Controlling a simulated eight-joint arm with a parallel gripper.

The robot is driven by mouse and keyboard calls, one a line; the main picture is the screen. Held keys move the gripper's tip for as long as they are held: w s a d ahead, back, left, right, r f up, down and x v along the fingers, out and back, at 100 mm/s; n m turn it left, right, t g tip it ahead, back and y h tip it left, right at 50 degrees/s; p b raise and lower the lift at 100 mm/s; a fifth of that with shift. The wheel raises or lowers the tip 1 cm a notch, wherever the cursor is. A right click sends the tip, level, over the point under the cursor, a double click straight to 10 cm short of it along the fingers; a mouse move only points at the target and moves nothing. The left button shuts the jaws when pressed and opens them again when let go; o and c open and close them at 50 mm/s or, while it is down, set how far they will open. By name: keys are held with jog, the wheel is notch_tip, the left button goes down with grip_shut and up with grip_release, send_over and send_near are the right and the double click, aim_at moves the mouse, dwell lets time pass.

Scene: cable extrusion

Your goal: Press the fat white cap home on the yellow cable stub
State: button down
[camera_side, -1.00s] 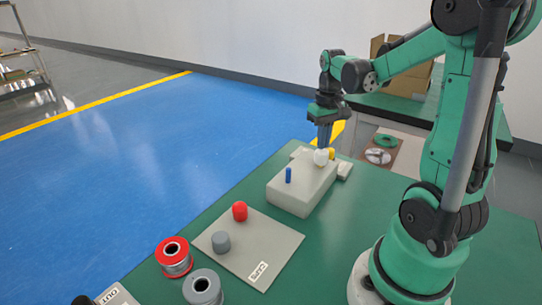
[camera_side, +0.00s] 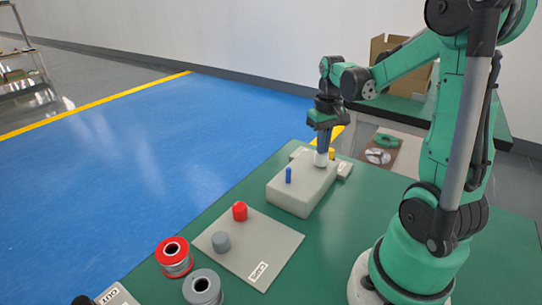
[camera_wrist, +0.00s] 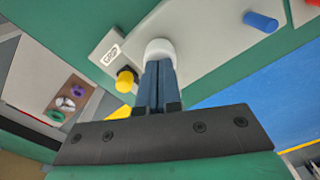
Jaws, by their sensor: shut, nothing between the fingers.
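The fat white cap (camera_side: 321,160) stands upright on the top of the pale grey block (camera_side: 300,192), near its far end. It also shows in the wrist view (camera_wrist: 160,47). My gripper (camera_side: 322,151) is shut with nothing between its fingers. In the wrist view its fingertips (camera_wrist: 158,64) meet side by side at the cap and seem to touch it. A short yellow stub (camera_side: 332,153) shows just right of the cap; in the wrist view the yellow stub (camera_wrist: 125,80) is apart from it, with a dark collar. What is under the cap is hidden.
A blue stub (camera_side: 288,175) stands on the block's near side. A grey plate (camera_side: 275,240) holds a red cap (camera_side: 240,211) and a grey cap (camera_side: 221,242). A red spool (camera_side: 174,257) and a grey spool (camera_side: 203,288) stand at the front.

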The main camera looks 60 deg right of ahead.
jog(key=shift+f, duration=0.35)
dwell(0.5)
jog(key=shift+r, duration=3.55)
jog(key=w+a+n+t, duration=0.1)
jog(key=a+n+t, duration=0.2)
jog(key=a, duration=0.7)
jog(key=w+a+f+n+t, duration=0.1)
jog(key=w+a+n+t, duration=0.1)
jog(key=a, duration=0.7)
jog(key=shift+a+n+t, duration=0.4)
jog(key=shift+n+t, duration=0.1)
jog(key=shift+t, duration=0.6)
